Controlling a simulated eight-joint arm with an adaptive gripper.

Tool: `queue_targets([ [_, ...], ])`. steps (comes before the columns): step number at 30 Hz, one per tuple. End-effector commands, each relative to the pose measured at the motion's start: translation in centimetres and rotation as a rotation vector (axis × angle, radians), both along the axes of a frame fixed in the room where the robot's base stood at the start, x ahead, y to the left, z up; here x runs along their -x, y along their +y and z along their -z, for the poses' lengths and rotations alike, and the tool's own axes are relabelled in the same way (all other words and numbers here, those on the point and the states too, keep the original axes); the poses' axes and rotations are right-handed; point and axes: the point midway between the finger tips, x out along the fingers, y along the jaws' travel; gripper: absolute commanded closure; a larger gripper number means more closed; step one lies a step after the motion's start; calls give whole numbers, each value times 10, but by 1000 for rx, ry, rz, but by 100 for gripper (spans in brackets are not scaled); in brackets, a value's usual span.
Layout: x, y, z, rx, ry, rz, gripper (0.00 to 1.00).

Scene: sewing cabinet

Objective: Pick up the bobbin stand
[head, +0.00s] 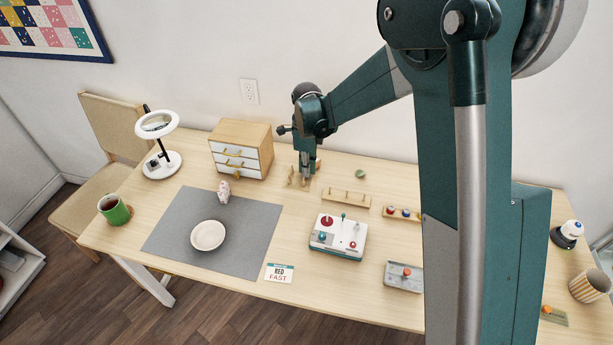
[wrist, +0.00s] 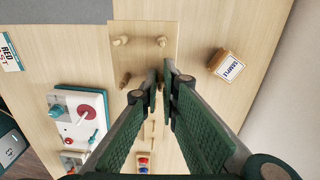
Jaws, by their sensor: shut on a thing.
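The bobbin stand (wrist: 140,42) is a flat light-wood board with several upright pegs, seen from above in the wrist view. In the head view the stand (head: 291,180) shows partly, beside and behind my fingers near the drawer cabinet. My gripper (wrist: 160,82) has its fingertips close together at the board's lower right corner, shut on the stand, apparently at a peg. In the head view my gripper (head: 306,172) points straight down. The fingers hide the gripped part. I cannot tell whether the board touches the table.
A small drawer cabinet (head: 238,160) stands left of my gripper. A pegged wooden rail (head: 346,200), a rack with coloured spools (head: 402,215) and a white control box (head: 338,238) are to the right. A wooden block labelled SAMPLE (wrist: 226,66) lies close by. A grey mat (head: 175,235) holds a bowl (head: 208,236).

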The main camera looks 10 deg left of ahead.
Motion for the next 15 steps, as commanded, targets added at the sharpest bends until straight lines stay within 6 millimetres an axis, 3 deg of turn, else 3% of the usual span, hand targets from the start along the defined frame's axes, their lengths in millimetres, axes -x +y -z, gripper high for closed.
queue_targets([
  [6, 0, 0, -22, 0, 0, 0, 100],
  [15, 0, 0, -25, 0, 0, 0, 100],
])
